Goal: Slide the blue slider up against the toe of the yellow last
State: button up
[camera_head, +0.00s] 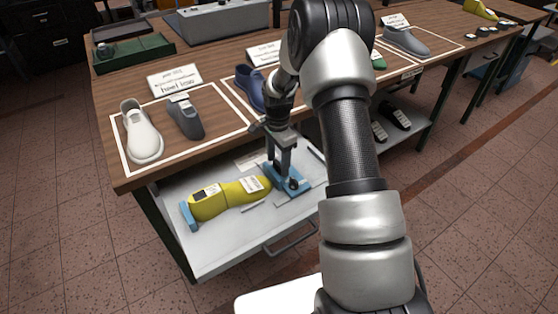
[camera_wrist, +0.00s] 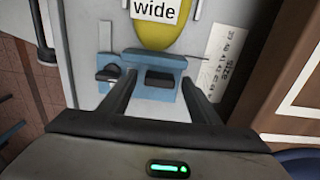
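My gripper (camera_head: 282,170) points down over the slider. In the wrist view my gripper's fingers (camera_wrist: 157,78) are apart, one on each side of the knob, with gaps beside it.
A blue heel stop (camera_head: 188,217) stands at the last's left end. A paper size scale (camera_wrist: 222,60) lies beside the slider. The shelf's front left is clear.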

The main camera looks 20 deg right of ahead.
notch_tip(320, 180, up, 17)
jog(key=p, duration=0.1)
jog(key=shift+r, duration=0.2)
dwell(0.4)
jog(key=s+a+r+n+t+p, duration=0.1)
jog(key=s+a+r+n+p, duration=0.2)
jog(key=s+r, duration=0.55)
jog(key=s+r+n+t+p, duration=0.2)
jog(key=s+r+n+p, duration=0.3)
jog(key=r, duration=0.7)
jog(key=s+a+r+n+t+p, duration=0.1)
jog(key=s+r+n, duration=0.1)
jog(key=s, duration=0.6)
jog(key=s+a+r+n+t, duration=0.1)
jog(key=s+r+n, duration=0.2)
jog(key=s, duration=0.5)
jog(key=shift+s+a+r+n+t+p, duration=0.15)
jog(key=shift+s+n+t+p, duration=0.2)
jog(key=shift+n, duration=0.55)
